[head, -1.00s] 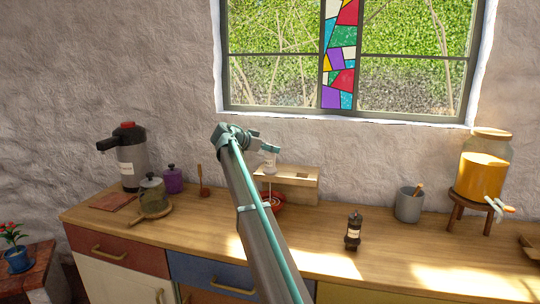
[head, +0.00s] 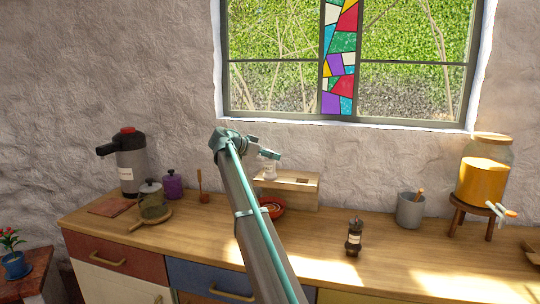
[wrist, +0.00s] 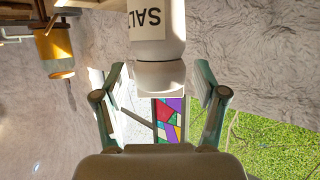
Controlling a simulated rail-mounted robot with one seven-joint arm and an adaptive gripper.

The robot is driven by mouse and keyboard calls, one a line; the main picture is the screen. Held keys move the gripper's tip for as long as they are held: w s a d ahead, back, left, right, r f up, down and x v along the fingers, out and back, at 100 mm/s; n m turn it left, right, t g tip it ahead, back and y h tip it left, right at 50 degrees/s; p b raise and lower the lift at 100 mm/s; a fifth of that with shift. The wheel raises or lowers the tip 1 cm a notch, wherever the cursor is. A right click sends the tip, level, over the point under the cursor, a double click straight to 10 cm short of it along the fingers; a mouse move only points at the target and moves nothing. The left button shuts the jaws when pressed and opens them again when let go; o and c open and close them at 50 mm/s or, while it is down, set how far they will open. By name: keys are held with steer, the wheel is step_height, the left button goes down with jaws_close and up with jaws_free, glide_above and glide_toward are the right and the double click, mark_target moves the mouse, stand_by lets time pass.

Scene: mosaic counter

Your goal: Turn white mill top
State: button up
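The white mill (head: 268,169) stands at the wooden rack against the wall, seen small behind my arm in the head view. In the wrist view the white mill (wrist: 157,35) hangs upside down in the picture, with a "SALT" label and its rounded top between my fingers. My gripper (wrist: 157,82) is open, one finger on each side of the mill's top, with a visible gap on both sides. In the head view my gripper (head: 268,153) is just above the mill.
The wooden rack (head: 300,190) stands at the wall, with a red bowl (head: 272,208) in front. A dark mill (head: 354,238) stands on the counter to the right. A grey cup (head: 410,211) and orange drink dispenser (head: 483,181) are further right. Jars and a pump flask (head: 131,165) are left.

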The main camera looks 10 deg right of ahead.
steer(key=v, duration=1.2)
stand_by(0.3)
